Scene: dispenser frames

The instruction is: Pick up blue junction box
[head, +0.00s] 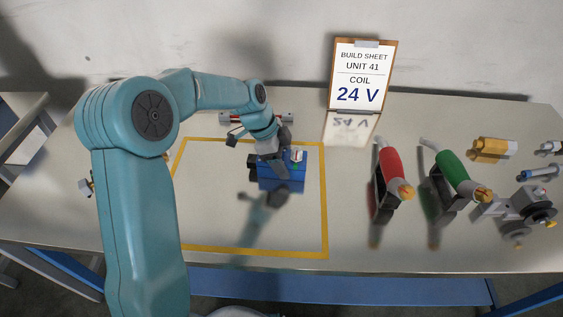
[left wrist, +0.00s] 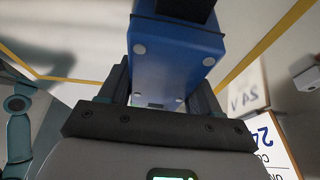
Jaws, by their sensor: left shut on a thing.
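The blue junction box (head: 284,172) is inside the yellow-taped square, towards its back right part. It has a black part on its left side and small coloured parts on top. My left gripper (head: 273,163) reaches down to it from the back left and is shut on it. In the left wrist view the blue box (left wrist: 173,58) sits between the two dark fingers (left wrist: 160,88), with a black block on its far end. Whether the box touches the table is hard to tell. My right gripper is not in view.
A build sheet clipboard (head: 361,76) reading "COIL 24 V" stands at the back. A red-handled tool (head: 389,163) and a green-handled tool (head: 453,172) stand to the right. A brass cylinder (head: 492,149) and metal fittings (head: 523,204) lie farther right. The front of the taped square (head: 326,215) is clear.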

